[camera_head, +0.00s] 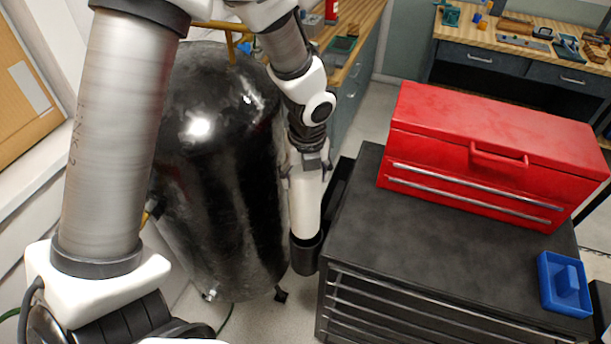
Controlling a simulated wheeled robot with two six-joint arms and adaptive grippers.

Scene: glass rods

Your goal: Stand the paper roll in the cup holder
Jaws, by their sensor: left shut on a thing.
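The paper roll (306,205) is a white upright cylinder in the middle of the head view. My left gripper (308,168) comes down from above and is shut on its upper part. The cup holder (306,256) is a short black cylinder at the left side of the black cabinet. The roll's lower end meets the holder's mouth and its bottom is hidden there. I cannot tell how deep it sits or whether it touches the bottom. The roll looks close to upright. My right gripper is not in view.
The black cabinet (390,235) bears a red toolbox (490,145) and a blue tray (565,285). A large black tank (215,180) stands just left of the roll. Wooden workbenches (510,40) are at the back. The cabinet top's front left is clear.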

